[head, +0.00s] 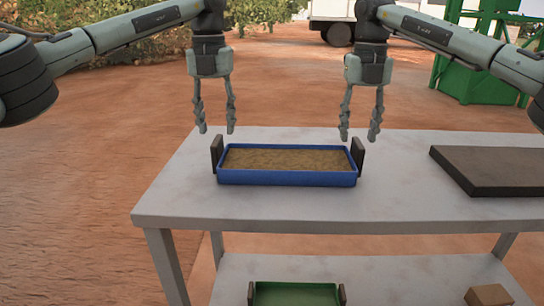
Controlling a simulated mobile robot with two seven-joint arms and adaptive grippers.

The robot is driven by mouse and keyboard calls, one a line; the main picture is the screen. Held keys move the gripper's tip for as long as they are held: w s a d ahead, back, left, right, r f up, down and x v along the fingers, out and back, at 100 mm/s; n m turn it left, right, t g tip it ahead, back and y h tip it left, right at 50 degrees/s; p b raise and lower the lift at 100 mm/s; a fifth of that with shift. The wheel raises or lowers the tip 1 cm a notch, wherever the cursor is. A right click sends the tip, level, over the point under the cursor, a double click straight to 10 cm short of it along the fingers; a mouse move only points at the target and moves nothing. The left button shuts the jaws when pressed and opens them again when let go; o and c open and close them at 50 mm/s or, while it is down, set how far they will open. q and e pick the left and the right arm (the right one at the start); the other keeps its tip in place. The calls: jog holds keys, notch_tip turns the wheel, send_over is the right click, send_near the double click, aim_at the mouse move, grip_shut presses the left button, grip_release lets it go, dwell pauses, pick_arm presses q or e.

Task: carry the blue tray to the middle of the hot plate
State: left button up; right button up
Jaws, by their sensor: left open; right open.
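The blue tray (287,178), filled with a brown, earthy material, sits on the left part of the grey table. It has a dark upright handle at each end. The hot plate (490,168) looks like a dark flat slab on the table at the right, partly cut off by the picture edge. My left gripper (216,130) is open and empty, pointing down above the tray's left handle. My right gripper (358,136) is open and empty, pointing down above the tray's right handle. Neither gripper appears to touch the tray.
The grey table (300,212) has clear room between the tray and the dark slab. On a lower shelf are a green tray (295,294) with dark handles and a brown block (488,295). A green metal frame (480,75) and a truck (335,20) stand on the ground behind.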

aim_at(217, 139)
pick_arm(q)
jog(key=shift+a, duration=0.1)
pick_arm(e)
jog(key=shift+d+r, duration=0.1)
pick_arm(q)
jog(key=shift+s, duration=0.15)
pick_arm(e)
jog(key=shift+s+d, duration=0.1)
jog(key=shift+s, duration=0.05)
pick_arm(q)
jog(key=shift+f, duration=3.85)
pick_arm(e)
jog(key=shift+f, duration=3.9)
pick_arm(q)
grip_shut()
pick_arm(e)
grip_shut()
pick_arm(q)
jog(key=shift+r, duration=0.15)
pick_arm(e)
jog(key=shift+r, duration=0.1)
